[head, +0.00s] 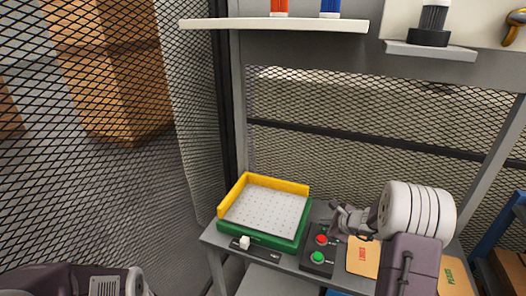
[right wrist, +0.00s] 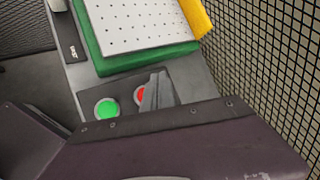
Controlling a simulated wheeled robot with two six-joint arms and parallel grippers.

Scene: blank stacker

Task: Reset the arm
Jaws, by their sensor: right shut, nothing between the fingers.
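My right gripper (head: 345,221) is shut and empty, above the back right of the button box (head: 318,260) on the grey bench. The box has a red button (head: 321,240) and a green button (head: 318,257). In the right wrist view the grey fingertips (right wrist: 157,92) partly cover the red button (right wrist: 140,96), and the green button (right wrist: 107,109) is in the clear. I cannot tell whether the fingers touch the box. My left gripper is not in view.
A green tray (head: 265,240) with a white perforated plate and yellow walls stands left of the box. A white switch (head: 244,242) sits in front of it. Orange cards (head: 361,257) lie right. Shelves (head: 280,25) hang above; mesh fencing surrounds the bench.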

